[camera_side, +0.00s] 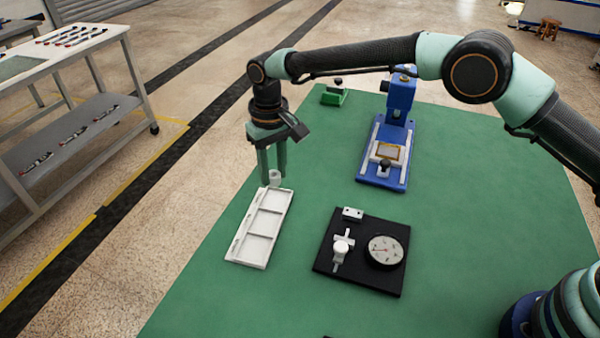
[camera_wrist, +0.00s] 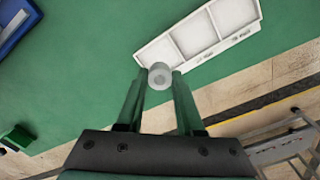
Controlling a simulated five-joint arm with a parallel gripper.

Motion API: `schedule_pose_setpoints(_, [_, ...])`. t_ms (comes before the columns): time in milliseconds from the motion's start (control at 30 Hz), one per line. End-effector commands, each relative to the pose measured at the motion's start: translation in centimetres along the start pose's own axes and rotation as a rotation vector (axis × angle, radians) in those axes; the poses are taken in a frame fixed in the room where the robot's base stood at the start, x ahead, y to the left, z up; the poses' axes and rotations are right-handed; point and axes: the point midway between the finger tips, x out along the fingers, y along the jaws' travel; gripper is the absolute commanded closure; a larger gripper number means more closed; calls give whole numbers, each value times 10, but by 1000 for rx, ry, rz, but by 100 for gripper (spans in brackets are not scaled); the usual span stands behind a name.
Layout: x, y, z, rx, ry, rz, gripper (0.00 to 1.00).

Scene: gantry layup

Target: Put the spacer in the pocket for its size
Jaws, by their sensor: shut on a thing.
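The spacer (camera_wrist: 160,76) is a small pale ring with a hole through it, held between the fingertips of my gripper (camera_wrist: 158,84). In the side view the spacer (camera_side: 275,178) shows at the tips of my gripper (camera_side: 273,172), which points down. The white tray (camera_side: 248,262) has several square pockets in a row. It also shows in the wrist view (camera_wrist: 184,58). The spacer is over or beside the tray's far end; the exact height above it cannot be told. The tray's small labels are not readable.
A black plate (camera_side: 325,262) with a dial gauge (camera_side: 385,251) and a white fitting stands right of the tray. A blue fixture (camera_side: 372,172) stands behind it. A small green block (camera_side: 333,97) sits at the far edge. The green mat (camera_side: 220,305) is clear at the front.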

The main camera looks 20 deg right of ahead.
Motion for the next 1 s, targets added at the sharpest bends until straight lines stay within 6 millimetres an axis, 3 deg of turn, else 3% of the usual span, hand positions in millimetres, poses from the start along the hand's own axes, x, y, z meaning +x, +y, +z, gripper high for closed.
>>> schedule_pose_setpoints(267, [20,0,0,0,-1,0,100])
schedule_pose_setpoints(500, [53,0,0,0,-1,0,100])
schedule_pose_setpoints(933, [59,0,0,0,0,0,100])
schedule_pose_setpoints(967, [59,0,0,0,1,0,53])
schedule_pose_setpoints(1000, [59,0,0,0,1,0,52])
